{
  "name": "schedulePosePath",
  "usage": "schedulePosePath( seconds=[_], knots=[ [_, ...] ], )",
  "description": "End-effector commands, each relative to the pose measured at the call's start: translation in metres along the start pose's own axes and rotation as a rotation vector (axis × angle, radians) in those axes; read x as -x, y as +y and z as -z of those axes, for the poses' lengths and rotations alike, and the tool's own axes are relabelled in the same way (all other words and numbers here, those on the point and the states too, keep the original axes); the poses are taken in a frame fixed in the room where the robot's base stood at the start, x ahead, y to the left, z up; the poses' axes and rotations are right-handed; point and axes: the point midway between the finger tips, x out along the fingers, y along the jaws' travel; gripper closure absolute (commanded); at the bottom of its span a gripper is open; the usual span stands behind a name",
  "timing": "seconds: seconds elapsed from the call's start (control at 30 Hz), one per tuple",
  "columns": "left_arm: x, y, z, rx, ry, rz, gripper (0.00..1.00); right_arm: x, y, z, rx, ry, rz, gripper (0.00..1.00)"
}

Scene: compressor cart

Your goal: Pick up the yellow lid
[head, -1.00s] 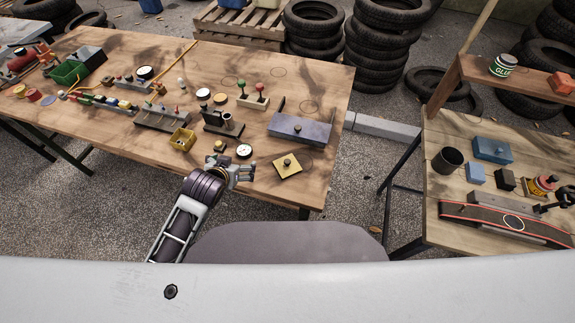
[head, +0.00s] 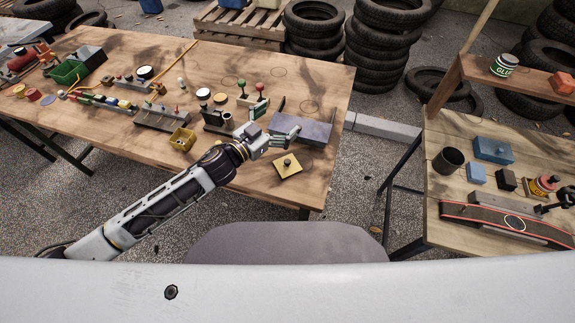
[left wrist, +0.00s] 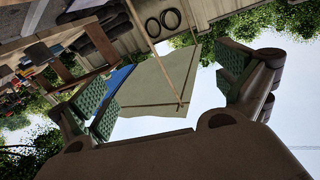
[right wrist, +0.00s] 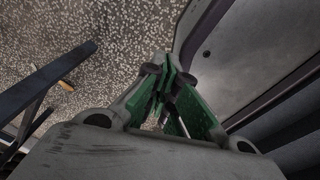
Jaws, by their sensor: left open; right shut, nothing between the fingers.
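The yellow lid (head: 287,166) is a flat square plate with a dark knob on top. It lies on the wooden table near its front right edge in the head view. My left gripper (head: 290,138) is open and empty, above the table just behind the lid and in front of the grey box. In the left wrist view the left gripper (left wrist: 170,90) has its green-padded fingers wide apart, with sky and a distant wall between them. My right gripper (right wrist: 165,80) is shut and empty in the right wrist view, over the gravel floor. The lid shows in neither wrist view.
A long grey box (head: 312,132) stands right behind the left gripper. A yellow open box (head: 182,139) and a row of holders with small parts stand to the left. A second table (head: 450,215) is at the right, across a gap of gravel floor.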

Motion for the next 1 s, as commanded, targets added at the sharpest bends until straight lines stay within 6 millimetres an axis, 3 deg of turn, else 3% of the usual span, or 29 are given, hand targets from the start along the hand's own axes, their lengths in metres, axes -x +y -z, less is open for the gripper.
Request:
schedulePosePath(
  seconds=[0.23,0.47,0.73,1.0],
  knots=[
    [0.006,0.013,-0.005,-0.049,0.042,-0.210,0.00,-0.001,0.000,0.004,-0.001,0.004,0.000,1.00],
    [0.026,0.016,-0.024,-0.071,0.014,-0.404,0.00,-0.003,0.005,0.015,0.000,0.015,-0.005,1.00],
    [0.068,0.001,-0.057,-0.069,-0.100,-0.612,0.00,-0.003,0.014,0.015,0.003,0.016,-0.014,1.00],
    [0.112,-0.023,-0.085,-0.038,-0.238,-0.748,0.00,-0.003,0.010,0.004,0.003,0.005,-0.011,1.00]
  ],
)
